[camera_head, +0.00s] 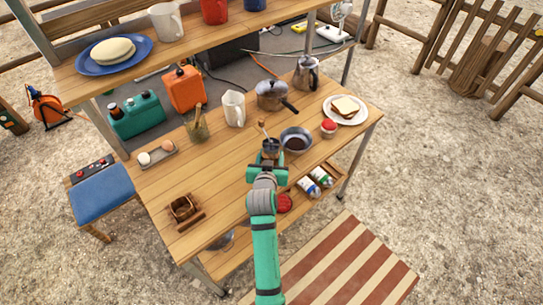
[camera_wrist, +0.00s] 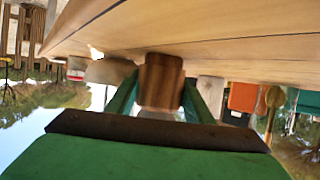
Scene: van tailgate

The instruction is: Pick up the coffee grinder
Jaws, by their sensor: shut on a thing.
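The coffee grinder (camera_head: 270,146) is at the front middle of the wooden table, with a crank and small knob rising from its dark top. My gripper (camera_head: 268,158) reaches it from the front and covers its lower part in the head view. In the wrist view, which is upside down, its brown wooden body (camera_wrist: 160,82) sits between the two green fingers of my gripper (camera_wrist: 160,98). The fingers are shut on it. I cannot tell whether its base touches the table.
A metal bowl (camera_head: 296,140) stands close right of the grinder, with a red-topped jar (camera_head: 328,128) beyond. A white pitcher (camera_head: 234,108) and dark-handled pan (camera_head: 272,95) stand behind. The table's front-left is mostly bare.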

